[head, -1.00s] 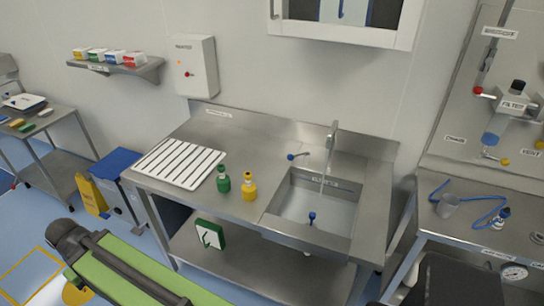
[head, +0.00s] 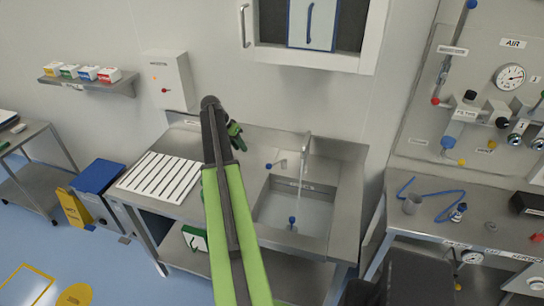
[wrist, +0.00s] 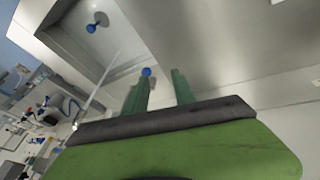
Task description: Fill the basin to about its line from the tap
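The steel basin (head: 325,212) is set into the counter, with a blue-topped stopper (head: 292,220) on its floor. The tap (head: 306,146) stands at its back edge, and a thin pale line that looks like water runs down below it. Its blue-knobbed lever (head: 269,166) points left. My gripper (head: 236,134) is over the back of the counter, left of the tap. In the wrist view its green fingers (wrist: 160,88) are apart and empty, with the blue knob (wrist: 146,72) beyond the left fingertip. The stopper (wrist: 91,28) also shows there. I cannot read the water level against the line.
A white ribbed drainboard (head: 160,177) lies on the counter at left. A wall cabinet (head: 370,60) hangs above.

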